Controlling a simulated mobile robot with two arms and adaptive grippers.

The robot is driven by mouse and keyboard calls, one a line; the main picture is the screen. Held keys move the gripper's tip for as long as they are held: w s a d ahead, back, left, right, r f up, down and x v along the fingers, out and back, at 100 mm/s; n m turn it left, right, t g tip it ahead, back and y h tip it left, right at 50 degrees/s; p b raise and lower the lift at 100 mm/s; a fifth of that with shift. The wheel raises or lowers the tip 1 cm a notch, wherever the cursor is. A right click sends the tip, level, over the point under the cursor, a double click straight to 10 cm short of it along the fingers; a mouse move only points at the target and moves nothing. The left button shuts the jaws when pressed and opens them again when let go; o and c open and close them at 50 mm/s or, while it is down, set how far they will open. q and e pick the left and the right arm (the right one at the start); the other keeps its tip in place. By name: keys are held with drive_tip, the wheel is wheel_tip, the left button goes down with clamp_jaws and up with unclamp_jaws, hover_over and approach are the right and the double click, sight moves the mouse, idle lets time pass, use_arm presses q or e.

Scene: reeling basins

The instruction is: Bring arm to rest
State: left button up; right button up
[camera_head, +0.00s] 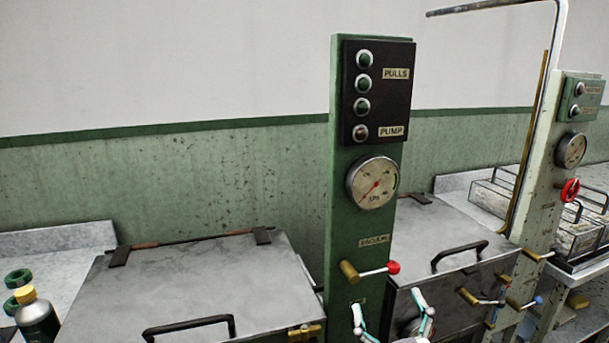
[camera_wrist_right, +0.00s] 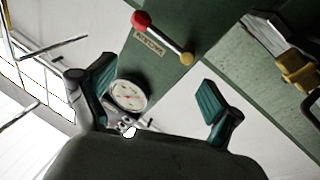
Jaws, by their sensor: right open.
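My right gripper (camera_head: 393,316) shows at the bottom of the head view, its two fingers apart, just below and right of the red-knobbed vacuum lever (camera_head: 370,272). In the right wrist view my right gripper (camera_wrist_right: 160,100) is open, with nothing between its green-padded fingers. The lever (camera_wrist_right: 165,38) shows beyond the fingertips there, apart from them. The green column (camera_head: 340,225) carries the lever, a pressure gauge (camera_head: 372,183) and a dark panel with several lamps (camera_head: 375,95). My left gripper is not in view.
A closed lidded basin (camera_head: 190,285) stands left of the column and another (camera_head: 435,240) stands right. A pale column (camera_head: 540,190) with a red valve wheel (camera_head: 570,190) stands farther right, near wire-handled trays (camera_head: 585,235). A dark bottle (camera_head: 36,318) stands at lower left.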

drive_tip(key=s+d+f+m+g+h, duration=0.1)
drive_tip(key=s+d+f+g, duration=0.15)
drive_tip(key=f, duration=0.35)
drive_tip(key=s+d+f+m+g+h, duration=0.1)
drive_tip(key=s+d+f+g+h, duration=0.15)
drive_tip(key=f, duration=0.45)
drive_tip(key=s+d+f+g+y, duration=0.2)
drive_tip(key=s+f+g, duration=0.9)
drive_tip(key=s+f, duration=0.7)
drive_tip(key=s+f+g+p, duration=0.1)
drive_tip(key=s+f, duration=0.1)
drive_tip(key=f, duration=1)
drive_tip(key=s+f+g, duration=0.1)
drive_tip(key=s+f, duration=0.1)
drive_tip(key=f, duration=1.1)
drive_tip(key=s+d+f, duration=0.2)
drive_tip(key=s+f, duration=1.1)
drive_tip(key=s, duration=0.2)
drive_tip(key=shift+s+d+g+p, duration=0.35)
drive_tip(key=shift+d+g+p, duration=0.05)
drive_tip(key=shift+h, duration=0.25)
